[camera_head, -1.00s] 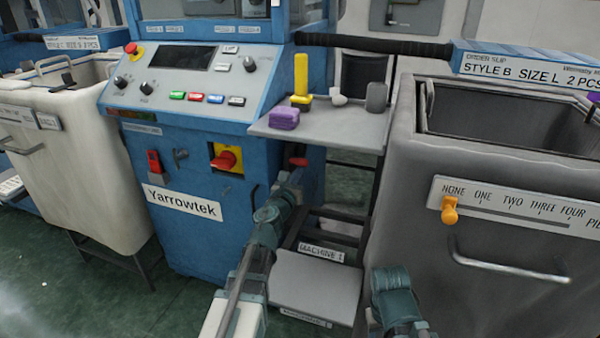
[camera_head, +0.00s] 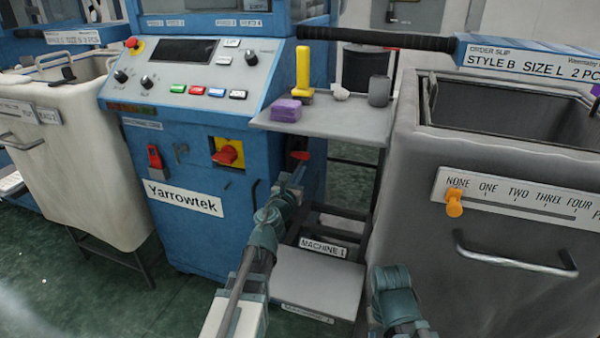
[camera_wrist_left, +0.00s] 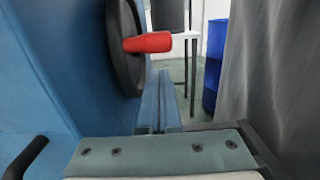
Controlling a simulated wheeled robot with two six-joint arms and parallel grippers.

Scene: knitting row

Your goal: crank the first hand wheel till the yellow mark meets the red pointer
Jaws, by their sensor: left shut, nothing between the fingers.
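The first hand wheel is a dark disc (camera_wrist_left: 125,50) on the blue machine's side in the left wrist view, seen nearly edge-on. Its red crank handle (camera_wrist_left: 148,42) sticks out to the right. In the head view the handle (camera_head: 300,155) shows just below the grey shelf, and the wheel itself is mostly hidden. My left gripper (camera_wrist_left: 160,85) is shut and empty, with its fingers below the handle and seemingly apart from it. In the head view this gripper (camera_head: 297,174) is small beside the machine's right side. I cannot make out the yellow mark or the red pointer.
The blue Yarrowtek machine (camera_head: 195,240) is at left and a grey bin (camera_head: 410,225) at right, leaving a narrow gap. A shelf (camera_head: 345,130) above the handle holds a purple block (camera_head: 286,110) and a yellow tool (camera_head: 302,72). A low grey step (camera_head: 315,280) lies below.

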